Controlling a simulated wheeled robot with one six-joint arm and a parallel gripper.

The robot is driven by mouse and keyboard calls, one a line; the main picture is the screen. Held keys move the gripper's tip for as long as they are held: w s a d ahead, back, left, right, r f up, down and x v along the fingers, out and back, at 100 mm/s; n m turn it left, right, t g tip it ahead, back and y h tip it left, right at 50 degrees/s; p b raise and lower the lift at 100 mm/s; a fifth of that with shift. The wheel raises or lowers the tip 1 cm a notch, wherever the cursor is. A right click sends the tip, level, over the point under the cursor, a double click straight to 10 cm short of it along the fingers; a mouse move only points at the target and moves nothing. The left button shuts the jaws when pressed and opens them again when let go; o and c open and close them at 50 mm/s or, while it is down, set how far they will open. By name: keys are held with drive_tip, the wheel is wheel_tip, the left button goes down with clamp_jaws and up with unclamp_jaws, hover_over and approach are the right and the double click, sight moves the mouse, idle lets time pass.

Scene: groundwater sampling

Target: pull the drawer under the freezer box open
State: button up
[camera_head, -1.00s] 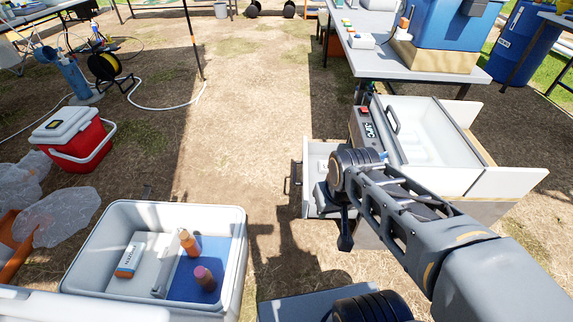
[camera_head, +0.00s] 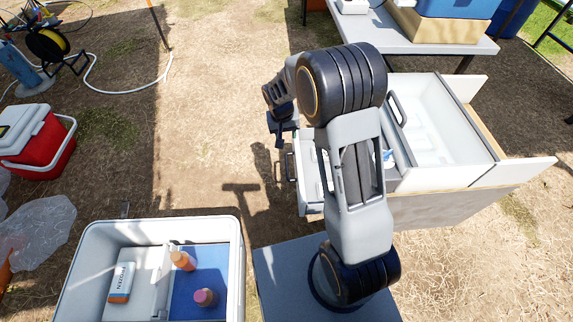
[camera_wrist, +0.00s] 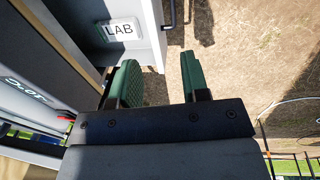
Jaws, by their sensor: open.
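The white freezer box (camera_head: 440,125) stands at the right of the head view. Under it, the white drawer (camera_head: 306,178) sticks out to the left, standing open, with its dark handle (camera_head: 290,168) on the left end. My arm hides much of the drawer. In the wrist view, a white drawer panel (camera_wrist: 148,50) bears a "LAB" label, and the dark handle (camera_wrist: 171,14) is at the top. My gripper (camera_head: 283,131) is above the handle end of the drawer in the head view. Its green fingers are apart and empty in the wrist view (camera_wrist: 160,82), not around the handle.
An open white cooler (camera_head: 232,255) with bottles stands at the lower left. A red cooler (camera_head: 40,155) is farther left. A grey table (camera_head: 420,42) stands behind the freezer box. The dirt ground left of the drawer is clear.

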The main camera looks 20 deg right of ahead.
drive_tip(key=p, duration=0.1)
approach(287, 169)
drive_tip(key=shift+m+g+h, duration=0.3)
drive_tip(key=shift+g, duration=0.1)
drive_tip(key=f+b, duration=0.1)
drive_tip(key=f, duration=0.2)
drive_tip(key=f+b, duration=0.1)
drive_tip(key=f, duration=0.2)
drive_tip(key=d+f+b, duration=0.1)
drive_tip(key=f, duration=0.1)
drive_tip(key=shift+w+d+f, duration=0.1)
drive_tip(key=shift+w+f, duration=0.05)
drive_tip(key=shift+f, duration=0.25)
drive_tip(key=shift+c, duration=0.2)
clamp_jaws()
